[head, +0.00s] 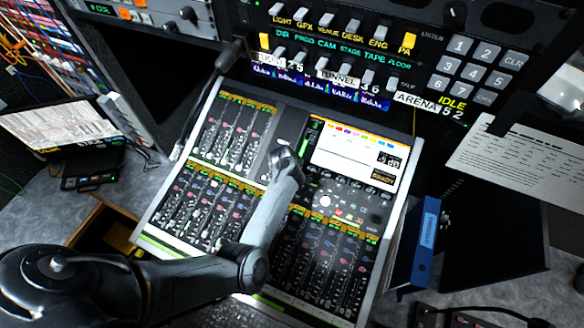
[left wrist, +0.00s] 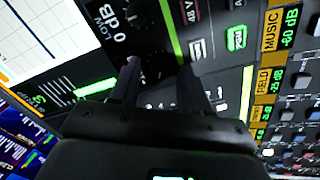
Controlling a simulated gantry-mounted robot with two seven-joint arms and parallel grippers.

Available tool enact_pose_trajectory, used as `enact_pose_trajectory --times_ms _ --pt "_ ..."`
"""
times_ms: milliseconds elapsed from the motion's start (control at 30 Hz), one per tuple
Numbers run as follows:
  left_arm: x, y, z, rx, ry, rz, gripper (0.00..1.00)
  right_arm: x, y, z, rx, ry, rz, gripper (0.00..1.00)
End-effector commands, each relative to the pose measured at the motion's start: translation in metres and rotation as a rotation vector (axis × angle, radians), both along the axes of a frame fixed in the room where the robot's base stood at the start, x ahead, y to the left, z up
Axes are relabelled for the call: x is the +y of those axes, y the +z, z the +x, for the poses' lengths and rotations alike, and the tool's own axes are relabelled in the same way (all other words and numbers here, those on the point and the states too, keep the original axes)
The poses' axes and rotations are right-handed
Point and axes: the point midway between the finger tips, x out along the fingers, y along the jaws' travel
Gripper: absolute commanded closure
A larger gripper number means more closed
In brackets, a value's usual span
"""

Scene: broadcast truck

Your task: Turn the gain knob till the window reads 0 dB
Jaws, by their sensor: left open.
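My left gripper (head: 283,158) is over the upper middle of the mixing console, left of its bright screen. Its open fingers (left wrist: 160,78) reach down toward the panel in the left wrist view. A dark round shape between and beyond the fingertips appears to be the gain knob (left wrist: 156,45); its outline and any contact are unclear. In the head view the gripper hides that spot. The small dark window (left wrist: 125,22) shows "0 dB" beside "LOW"; I cannot tell whether characters precede the 0. In the head view the window (head: 388,160) is too small to read. My right gripper is not in view.
The console (head: 157,222) has several fader banks around the knob area. A keypad and switch panel (head: 408,58) stands behind it. A blue binder (head: 424,242) and a paper sheet (head: 520,160) are to the right.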

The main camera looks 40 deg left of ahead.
Motion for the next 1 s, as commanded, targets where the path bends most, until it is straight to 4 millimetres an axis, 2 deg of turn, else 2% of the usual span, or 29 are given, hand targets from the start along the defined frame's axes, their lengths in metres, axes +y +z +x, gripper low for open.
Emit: enact_pose_trajectory --times_ms 167,600,800,1000 --pt "-0.002 0.014 -0.005 0.0 -0.001 0.001 0.54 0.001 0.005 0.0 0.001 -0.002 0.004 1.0" --pt "-0.009 0.08 -0.032 -0.001 -0.001 0.001 0.54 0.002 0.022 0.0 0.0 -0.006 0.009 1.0" --pt "-0.011 0.096 -0.038 -0.001 0.0 0.001 0.54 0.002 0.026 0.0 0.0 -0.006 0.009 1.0" --pt "-0.012 0.098 -0.04 0.0 0.0 -0.001 0.54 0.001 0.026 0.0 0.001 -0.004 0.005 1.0"
